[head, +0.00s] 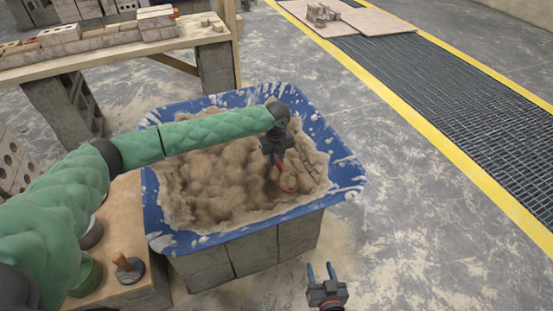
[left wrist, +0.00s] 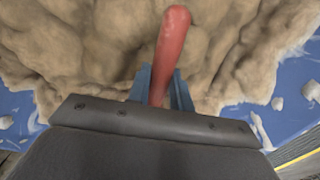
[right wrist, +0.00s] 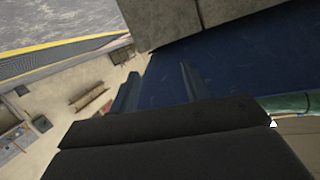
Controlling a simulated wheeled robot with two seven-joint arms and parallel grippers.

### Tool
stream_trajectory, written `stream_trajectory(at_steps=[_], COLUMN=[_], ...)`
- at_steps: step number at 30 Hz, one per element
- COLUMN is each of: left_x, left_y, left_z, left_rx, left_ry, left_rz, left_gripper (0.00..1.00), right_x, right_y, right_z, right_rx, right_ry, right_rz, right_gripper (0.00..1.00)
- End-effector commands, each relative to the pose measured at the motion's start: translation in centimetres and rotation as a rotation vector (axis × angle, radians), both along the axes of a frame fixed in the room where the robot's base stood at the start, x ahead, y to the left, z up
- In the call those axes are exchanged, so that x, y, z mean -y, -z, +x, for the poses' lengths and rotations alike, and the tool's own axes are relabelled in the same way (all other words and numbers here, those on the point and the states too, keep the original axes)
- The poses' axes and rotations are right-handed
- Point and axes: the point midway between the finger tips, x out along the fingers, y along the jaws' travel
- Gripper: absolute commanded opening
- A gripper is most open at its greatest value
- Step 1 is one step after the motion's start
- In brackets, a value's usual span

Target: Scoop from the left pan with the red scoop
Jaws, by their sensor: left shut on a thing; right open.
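A blue pan (head: 345,165) full of lumpy tan mortar (head: 215,180) stands on grey blocks in the head view. My left gripper (head: 277,160) reaches over it from the left and is shut on the red scoop (head: 287,182). The scoop's lower part is at the mortar, and how deep it sits is hard to tell. In the left wrist view the red scoop handle (left wrist: 172,45) stands up between the blue fingers of my left gripper (left wrist: 162,88), with mortar behind. My right gripper (head: 321,272) is open and empty, in front of the pan near the bottom edge.
A wooden bench (head: 110,55) with bricks stands at the back left. A small wooden stand (head: 125,240) at the lower left holds a trowel-like tool (head: 127,265) and a green container (head: 87,275). A yellow-edged floor grate (head: 430,90) runs along the right. The floor right of the pan is clear.

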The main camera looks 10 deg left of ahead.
Motion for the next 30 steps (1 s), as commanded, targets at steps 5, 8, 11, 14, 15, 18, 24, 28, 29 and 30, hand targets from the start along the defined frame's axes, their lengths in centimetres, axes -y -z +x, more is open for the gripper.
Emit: stream_trajectory(at_steps=[5,8,11,14,15,18,24,28,29,30], left_x=[0.0,0.0,0.0,0.0,0.0,0.0,0.0,0.0,0.0,0.0], left_y=[-0.2,-0.3,-0.4,-0.4,-0.5,-0.5,-0.7,-0.8,-0.8,-0.8], left_z=[0.0,0.0,0.1,0.1,0.1,0.1,0.1,0.1,0.1,0.1], left_rx=[0.0,0.0,-0.001,-0.001,-0.001,-0.002,-0.003,-0.003,-0.003,-0.003], left_ry=[0.0,0.0,0.0,0.0,0.0,0.0,0.0,0.0,0.0,0.0], left_rz=[-0.001,-0.001,-0.002,-0.002,-0.002,-0.003,-0.003,-0.003,-0.003,-0.003], left_gripper=[0.0,0.0,0.0,0.0,0.0,0.0,0.0,0.0,0.0,0.0], right_x=[0.1,0.1,0.1,0.1,0.2,0.2,0.3,0.3,0.4,0.4], right_y=[1.3,2.0,2.8,3.5,3.8,4.5,6.0,6.8,7.1,7.3], right_z=[-0.6,-0.9,-1.2,-1.6,-1.7,-2.1,-2.9,-3.5,-3.6,-3.8], right_rx=[-0.042,-0.065,-0.089,-0.112,-0.121,-0.144,-0.192,-0.222,-0.229,-0.239], right_ry=[-0.003,-0.005,-0.008,-0.009,-0.011,-0.013,-0.017,-0.02,-0.02,-0.022], right_rz=[-0.009,-0.014,-0.019,-0.024,-0.026,-0.031,-0.041,-0.047,-0.048,-0.05], right_gripper=[0.48,0.48,0.48,0.48,0.48,0.48,0.48,0.48,0.48,0.48])
